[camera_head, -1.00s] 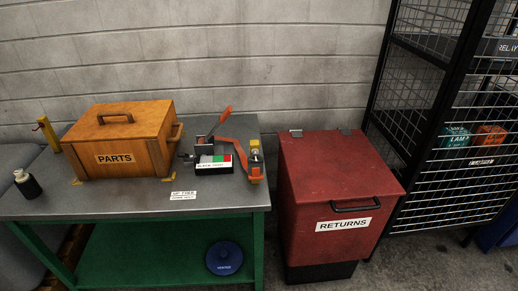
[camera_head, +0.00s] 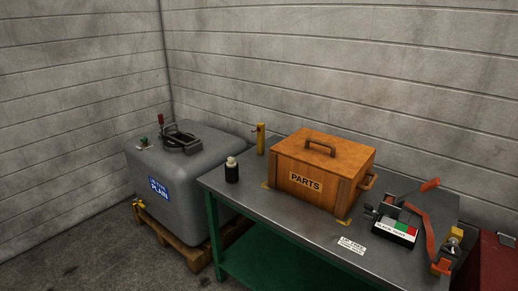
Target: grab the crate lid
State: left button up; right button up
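A wooden crate marked PARTS (camera_head: 304,181) stands on the grey metal table top of a green-framed bench. Its lid (camera_head: 322,150) lies flat on top and looks closed, with a brown bar handle (camera_head: 320,147) in the middle. A side handle (camera_head: 369,181) shows on the crate's right end. Neither of my grippers is in view.
A black bottle with a pale cap (camera_head: 231,170) and a yellow post (camera_head: 261,138) stand left of the crate. A device with orange levers (camera_head: 398,225) sits to its right. A grey tank (camera_head: 186,188) on a wooden pallet (camera_head: 188,252) stands left; part of a red bin (camera_head: 496,262) shows at right.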

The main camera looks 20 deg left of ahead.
aim_at(342, 158)
jog(key=z, duration=0.05)
jog(key=k, duration=0.45)
jog(key=u, duration=1.15)
jog(key=i, duration=1.9)
jog(key=z, duration=0.6)
